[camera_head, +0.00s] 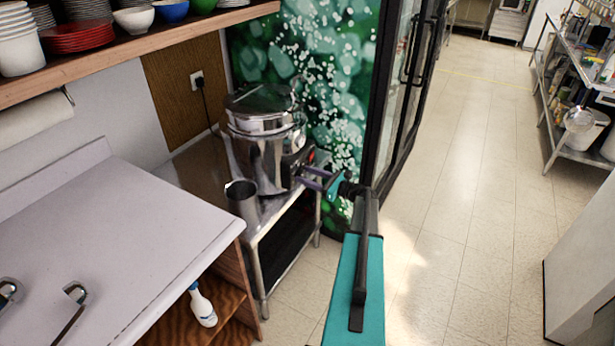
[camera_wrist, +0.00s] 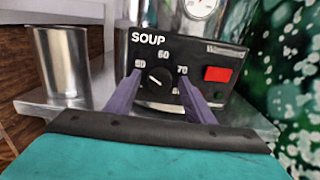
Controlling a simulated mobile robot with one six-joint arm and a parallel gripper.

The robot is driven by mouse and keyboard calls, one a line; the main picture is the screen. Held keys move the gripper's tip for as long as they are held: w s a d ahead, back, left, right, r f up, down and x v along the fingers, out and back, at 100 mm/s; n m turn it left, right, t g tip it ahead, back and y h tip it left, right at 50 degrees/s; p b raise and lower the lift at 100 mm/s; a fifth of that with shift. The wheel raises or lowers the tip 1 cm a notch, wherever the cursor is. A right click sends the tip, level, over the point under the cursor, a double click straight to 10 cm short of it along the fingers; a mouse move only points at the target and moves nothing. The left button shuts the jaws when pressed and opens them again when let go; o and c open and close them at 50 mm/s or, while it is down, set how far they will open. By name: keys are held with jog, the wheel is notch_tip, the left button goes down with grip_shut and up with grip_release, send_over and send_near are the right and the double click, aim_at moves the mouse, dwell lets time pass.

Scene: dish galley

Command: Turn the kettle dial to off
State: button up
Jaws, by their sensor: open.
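The kettle (camera_head: 268,150) is a large shiny steel pot labelled SOUP, standing on a steel side table. Its black control panel (camera_wrist: 205,65) shows in the wrist view, with a round black dial (camera_wrist: 160,77), numbers around it and a red switch (camera_wrist: 217,74) to the right. The dial's white mark points to the upper left. My gripper (camera_wrist: 160,80) has two purple fingers, open, one on each side of the dial. I cannot tell whether they touch it. In the head view my gripper (camera_head: 311,178) reaches the kettle's right front side.
A steel cup (camera_head: 243,201) stands left of the dial on the side table (camera_head: 200,160); it also shows in the wrist view (camera_wrist: 62,65). A light counter (camera_head: 110,235) is at the left, with a bowl shelf (camera_head: 130,45) above.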

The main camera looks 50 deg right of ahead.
jog(key=c, duration=0.9)
jog(key=shift+a, duration=0.2)
jog(key=shift+c, duration=0.6)
jog(key=shift+d+f, duration=0.1)
jog(key=shift+d, duration=0.05)
jog(key=shift+b, duration=0.35)
